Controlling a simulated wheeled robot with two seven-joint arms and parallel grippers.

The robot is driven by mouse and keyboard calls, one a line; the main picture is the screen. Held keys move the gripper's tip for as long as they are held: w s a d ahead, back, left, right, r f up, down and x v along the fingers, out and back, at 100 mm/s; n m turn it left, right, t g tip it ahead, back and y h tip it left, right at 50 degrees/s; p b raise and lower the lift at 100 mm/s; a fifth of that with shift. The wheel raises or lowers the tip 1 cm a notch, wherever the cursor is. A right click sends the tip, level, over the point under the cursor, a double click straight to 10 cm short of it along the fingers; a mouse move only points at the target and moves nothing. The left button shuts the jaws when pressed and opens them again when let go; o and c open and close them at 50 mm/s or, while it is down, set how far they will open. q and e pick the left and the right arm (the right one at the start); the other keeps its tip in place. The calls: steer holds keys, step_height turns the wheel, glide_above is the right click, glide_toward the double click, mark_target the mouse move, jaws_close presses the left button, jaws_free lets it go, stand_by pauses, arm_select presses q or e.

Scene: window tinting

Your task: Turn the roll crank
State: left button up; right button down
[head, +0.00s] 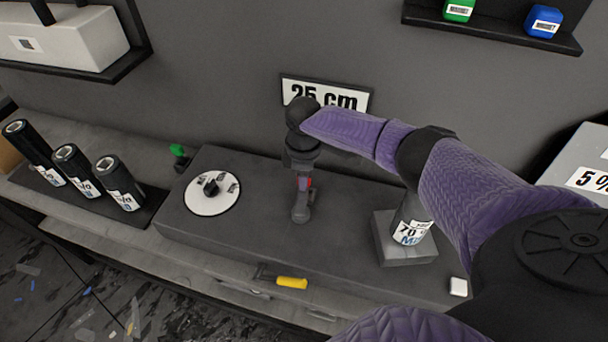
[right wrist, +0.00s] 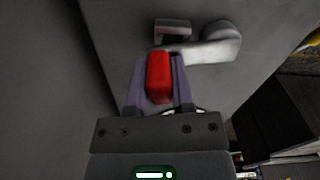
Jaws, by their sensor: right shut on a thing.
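The roll crank shows as a grey arm (head: 301,211) on the dark grey bench block, with a red handle (head: 306,183). My right gripper (head: 303,182) reaches down over it from above and is shut on the red handle. In the right wrist view the red handle (right wrist: 159,78) sits between the two fingers, and the grey crank arm (right wrist: 208,49) with its rounded end lies just beyond. The gripper and wrist hide part of the crank in the head view. My left gripper is not in view.
A white dial disc (head: 212,195) lies left of the crank, near a green knob (head: 178,150). A yellow-handled tool (head: 291,283) is at the front edge. A "70" roll (head: 411,232) stands on a block at right. Several black rolls (head: 119,184) stand at left.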

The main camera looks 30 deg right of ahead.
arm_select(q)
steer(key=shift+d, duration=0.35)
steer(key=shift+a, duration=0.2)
